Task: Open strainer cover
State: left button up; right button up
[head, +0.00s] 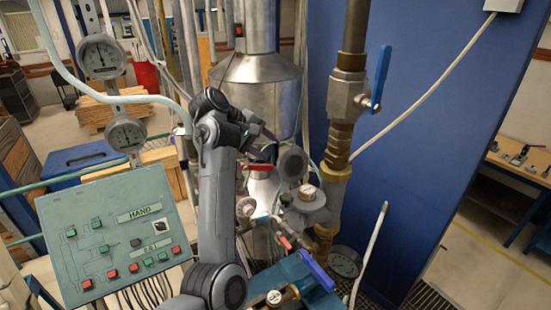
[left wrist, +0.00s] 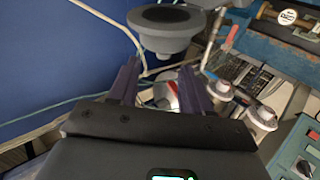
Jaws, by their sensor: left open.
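A grey round cap (head: 291,163), which looks like the strainer cover, sits on the pipework in front of the steel vessel. In the left wrist view a grey round flanged cap (left wrist: 165,32) shows just beyond my fingers at the top; it looks like the same part. My left gripper (head: 266,140) is close to the cap's upper left in the head view, partly hidden by my own wrist. In the left wrist view its two dark purple fingers (left wrist: 161,88) stand apart with nothing held between them. My right gripper is in neither view.
A green control panel (head: 115,235) stands at the lower left. A brass pipe with a blue-handled valve (head: 347,96) rises at the right before a blue wall (head: 430,110). A red-handled valve (head: 259,167), small gauges and a blue handle (head: 317,272) crowd the area around the cap.

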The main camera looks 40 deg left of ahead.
pick_arm(q)
jog(key=shift+v, duration=1.15)
